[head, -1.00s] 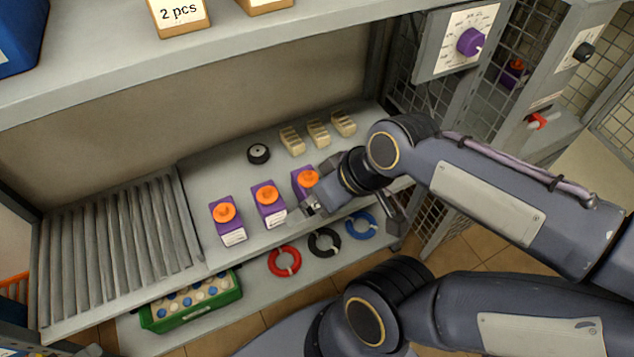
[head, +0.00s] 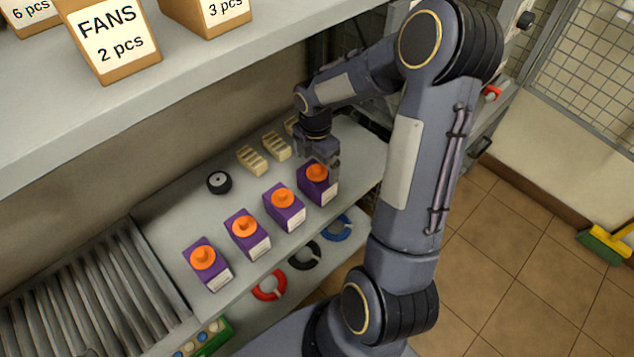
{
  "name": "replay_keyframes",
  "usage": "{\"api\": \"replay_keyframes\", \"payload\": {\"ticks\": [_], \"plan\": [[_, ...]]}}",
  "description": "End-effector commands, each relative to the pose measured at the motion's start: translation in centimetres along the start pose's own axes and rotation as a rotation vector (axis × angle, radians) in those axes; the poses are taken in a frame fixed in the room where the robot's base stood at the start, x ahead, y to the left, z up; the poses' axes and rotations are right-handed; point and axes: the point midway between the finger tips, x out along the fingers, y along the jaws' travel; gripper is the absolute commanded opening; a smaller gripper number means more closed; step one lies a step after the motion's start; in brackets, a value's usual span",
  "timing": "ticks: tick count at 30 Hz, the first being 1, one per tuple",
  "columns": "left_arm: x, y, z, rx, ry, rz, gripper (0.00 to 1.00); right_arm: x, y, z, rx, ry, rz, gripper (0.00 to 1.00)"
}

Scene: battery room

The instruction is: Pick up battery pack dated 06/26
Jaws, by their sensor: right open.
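Several purple battery packs with orange knobs on top stand in a slanting row on the shelf: one at the near left (head: 208,272), a second (head: 248,242), a third (head: 285,214) and the far right one (head: 318,190). Their white front labels are too small to read, so I cannot tell which is dated 06/26. My right gripper (head: 319,158) is open, pointing down just behind and over the far right pack. It holds nothing that I can see; whether it touches that pack is unclear. My left gripper is out of view.
Behind the row are a black round roll (head: 219,182) and beige slotted blocks (head: 252,160). The upper shelf (head: 120,130) overhangs, carrying labelled boxes (head: 115,38). Red (head: 268,286), black (head: 305,256) and blue (head: 338,229) rings lie below. A ribbed rack (head: 85,305) stands left.

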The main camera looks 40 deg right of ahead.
Motion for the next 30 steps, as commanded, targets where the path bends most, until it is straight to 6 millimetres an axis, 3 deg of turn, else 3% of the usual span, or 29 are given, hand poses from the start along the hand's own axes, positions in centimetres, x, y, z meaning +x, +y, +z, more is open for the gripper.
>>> {"api": "replay_keyframes", "payload": {"ticks": [15,24,30], "plan": [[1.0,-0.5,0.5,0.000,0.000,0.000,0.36,6.8,0.2,0.6,-0.001,0.002,-0.004,1.00],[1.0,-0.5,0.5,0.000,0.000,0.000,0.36,7.2,0.3,0.6,0.001,0.001,0.000,1.00],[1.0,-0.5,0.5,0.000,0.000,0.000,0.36,7.2,0.3,0.6,0.001,0.001,0.000,0.75]]}}
